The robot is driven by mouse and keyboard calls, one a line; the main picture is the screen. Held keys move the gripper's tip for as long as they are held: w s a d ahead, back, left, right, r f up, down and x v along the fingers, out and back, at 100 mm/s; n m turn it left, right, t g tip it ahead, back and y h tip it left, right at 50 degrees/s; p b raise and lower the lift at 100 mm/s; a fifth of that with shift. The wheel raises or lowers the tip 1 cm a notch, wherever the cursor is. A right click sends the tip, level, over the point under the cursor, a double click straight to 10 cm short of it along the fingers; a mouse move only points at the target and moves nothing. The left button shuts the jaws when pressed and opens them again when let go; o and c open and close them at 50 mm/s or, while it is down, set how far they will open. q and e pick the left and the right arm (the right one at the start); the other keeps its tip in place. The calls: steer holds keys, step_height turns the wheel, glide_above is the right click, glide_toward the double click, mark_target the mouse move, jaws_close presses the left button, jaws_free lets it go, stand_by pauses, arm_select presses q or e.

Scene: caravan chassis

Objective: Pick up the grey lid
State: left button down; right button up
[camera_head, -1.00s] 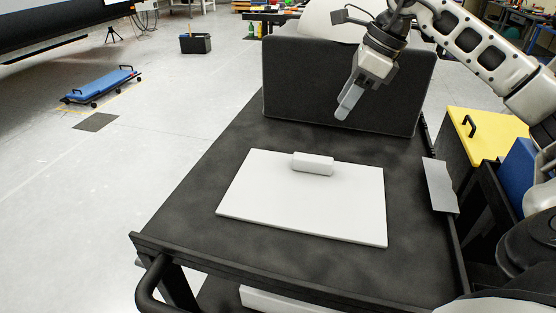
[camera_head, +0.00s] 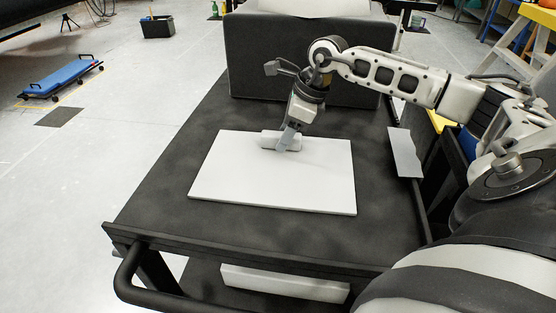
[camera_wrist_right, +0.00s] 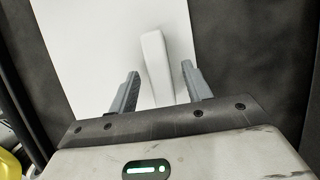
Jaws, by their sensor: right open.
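The lid (camera_head: 270,181) is a flat, pale grey-white rectangular plate lying on the dark cart top. Its raised block handle (camera_head: 268,138) is near its far edge. My right gripper (camera_head: 287,143) is at the handle, pointing down, with its fingers overlapping the handle in the head view. In the right wrist view the gripper (camera_wrist_right: 160,92) is open, with the handle (camera_wrist_right: 157,65) between the lines of its two fingers and the lid (camera_wrist_right: 90,50) behind. Contact with the handle cannot be told. My left gripper does not show.
A dark upright box (camera_head: 300,65) stands at the back of the cart (camera_head: 150,215). A thin grey plate (camera_head: 405,152) lies at the cart's right edge. A white slab (camera_head: 285,283) is on the lower shelf. A blue dolly (camera_head: 62,77) stands on the floor at left.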

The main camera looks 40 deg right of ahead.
steer(key=shift+w+a+f, duration=0.15)
steer(key=shift+w+f, duration=0.05)
steer(key=shift+f, duration=0.3)
jaws_close()
steer(key=shift+r, duration=0.15)
